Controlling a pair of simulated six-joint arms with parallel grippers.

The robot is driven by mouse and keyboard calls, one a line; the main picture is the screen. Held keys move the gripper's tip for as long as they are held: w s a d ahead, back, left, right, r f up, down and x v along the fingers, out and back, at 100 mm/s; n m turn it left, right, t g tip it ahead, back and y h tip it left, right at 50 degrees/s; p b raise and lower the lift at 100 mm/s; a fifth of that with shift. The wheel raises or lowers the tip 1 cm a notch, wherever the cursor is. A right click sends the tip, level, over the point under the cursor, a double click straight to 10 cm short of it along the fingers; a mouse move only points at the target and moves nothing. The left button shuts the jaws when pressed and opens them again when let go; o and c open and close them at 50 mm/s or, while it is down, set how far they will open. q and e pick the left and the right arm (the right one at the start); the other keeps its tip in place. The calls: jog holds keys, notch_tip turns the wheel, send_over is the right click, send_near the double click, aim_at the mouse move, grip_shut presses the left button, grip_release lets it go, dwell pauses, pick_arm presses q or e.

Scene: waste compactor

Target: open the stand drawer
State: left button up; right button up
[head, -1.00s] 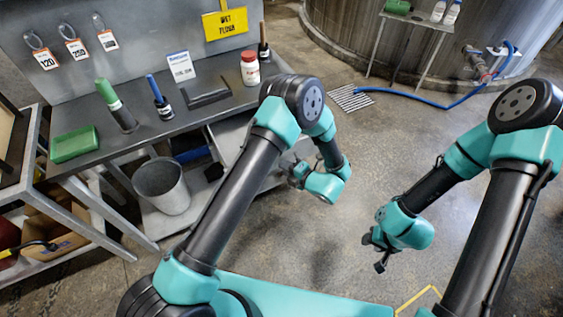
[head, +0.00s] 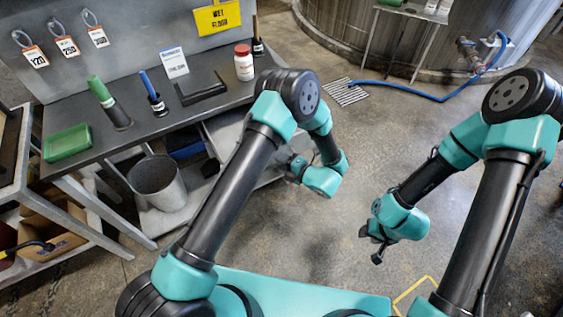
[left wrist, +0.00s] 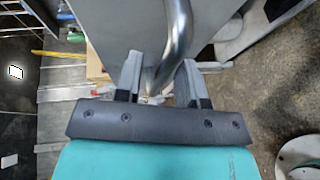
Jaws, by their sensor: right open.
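The stand drawer appears to be the pale grey box-like part (head: 226,132) under the workbench, partly hidden behind my left arm. In the left wrist view a curved metal handle (left wrist: 178,38) stands off a flat grey panel (left wrist: 115,25). My left gripper (left wrist: 158,82) is open, with the lower end of the handle between its fingers and gaps visible at both sides. In the head view my left gripper (head: 296,168) is to the right of the bench, and the handle cannot be made out. My right gripper (head: 371,244) is open and empty over the floor.
The workbench (head: 130,135) holds a green box (head: 68,143), bottles and a black tray (head: 202,90). A metal bucket (head: 158,185) stands on its lower shelf. A blue hose (head: 415,92) lies by the tank. The floor between my arms is clear.

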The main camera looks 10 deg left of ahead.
pick_arm(q)
jog(key=v, duration=1.1)
jog(key=shift+d, duration=0.4)
jog(key=shift+s, duration=0.1)
